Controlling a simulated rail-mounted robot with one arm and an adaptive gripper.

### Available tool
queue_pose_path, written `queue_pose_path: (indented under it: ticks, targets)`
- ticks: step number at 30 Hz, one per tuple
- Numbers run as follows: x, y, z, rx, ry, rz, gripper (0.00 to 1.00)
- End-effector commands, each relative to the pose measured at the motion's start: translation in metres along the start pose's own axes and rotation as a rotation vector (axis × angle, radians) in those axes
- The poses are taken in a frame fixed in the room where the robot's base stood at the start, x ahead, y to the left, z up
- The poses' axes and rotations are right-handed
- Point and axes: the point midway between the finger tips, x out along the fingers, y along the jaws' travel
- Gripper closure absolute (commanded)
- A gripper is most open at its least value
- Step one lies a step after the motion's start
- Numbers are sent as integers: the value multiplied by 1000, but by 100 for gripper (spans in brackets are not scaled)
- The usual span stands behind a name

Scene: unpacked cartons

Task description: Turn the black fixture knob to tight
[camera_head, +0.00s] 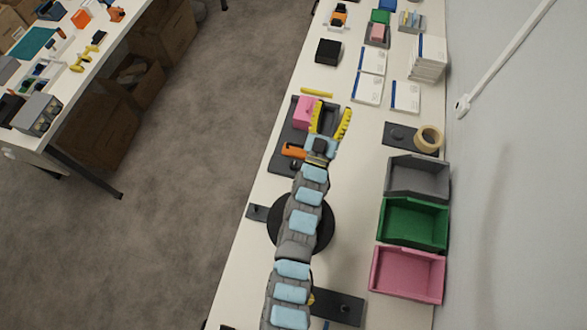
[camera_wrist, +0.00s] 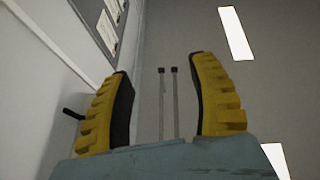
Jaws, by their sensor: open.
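A dark fixture plate (camera_head: 286,160) lies on the table with a pink block (camera_head: 304,112) and an orange part (camera_head: 294,151) on it. I cannot make out a black knob clearly on it; my arm covers part of the plate. My gripper (camera_head: 333,107) shows over the plate's right side, just right of the pink block. Its two yellow fingers are spread, with nothing between them. In the wrist view, my gripper (camera_wrist: 163,65) is open and empty, facing the ceiling and wall; no fixture shows there.
Grey (camera_head: 418,178), green (camera_head: 414,222) and pink (camera_head: 407,275) bins stand along the right edge. A tape roll (camera_head: 429,139) rests on another dark plate (camera_head: 400,133). A yellow bar (camera_head: 316,92) and white boxes lie farther back. Bare table (camera_head: 354,190) lies right of my arm.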

Motion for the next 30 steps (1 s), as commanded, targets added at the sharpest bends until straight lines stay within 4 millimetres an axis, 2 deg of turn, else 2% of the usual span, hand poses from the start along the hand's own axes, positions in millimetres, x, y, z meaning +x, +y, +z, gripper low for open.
queue_pose_path:
  ticks: [1, 3, 6, 12, 18, 21, 26, 30]
  targets:
    - [12, -3, 26, -15, -55, -7, 40]
    - [26, -10, 55, -42, -140, -31, 40]
    - [45, -21, 91, -72, -253, -78, 40]
    - [69, -49, 154, -131, -459, -225, 40]
    - [82, -79, 193, -196, -617, -428, 40]
    - [81, -94, 208, -229, -683, -548, 40]
    - [74, -113, 219, -296, -763, -760, 40]
    - [58, -124, 223, -362, -817, -963, 40]
